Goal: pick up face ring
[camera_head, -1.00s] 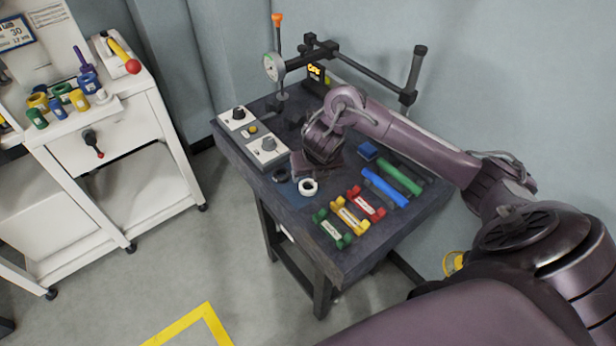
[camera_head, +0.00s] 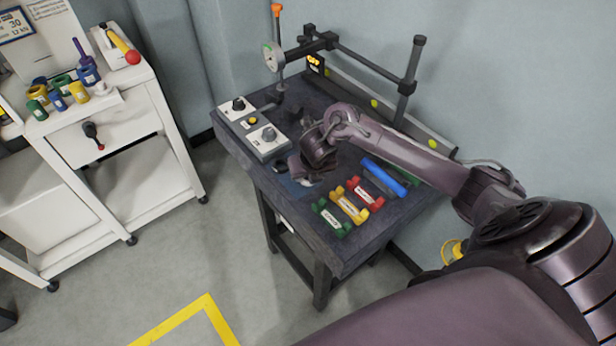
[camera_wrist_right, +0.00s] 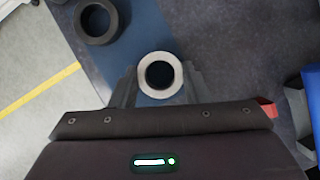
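A white ring (camera_wrist_right: 142,76) with a dark centre lies on the blue mat (camera_wrist_right: 150,25) in the right wrist view. My right gripper (camera_wrist_right: 160,80) is around it, one finger on each side. The gaps are very small, and I cannot tell whether the fingers touch it. A black ring (camera_wrist_right: 97,41) lies apart, up and to the left in that view. In the head view my right gripper (camera_head: 302,180) is low over the front left of the dark table and hides the white ring. My left gripper is not in view.
Green, yellow and red holders (camera_head: 350,204) stand right of the gripper on the dark table (camera_head: 345,250), with a blue bar (camera_head: 384,178) behind. Grey control boxes (camera_head: 266,141) and a dial gauge stand (camera_head: 274,57) are behind. A white cart (camera_head: 115,125) stands left.

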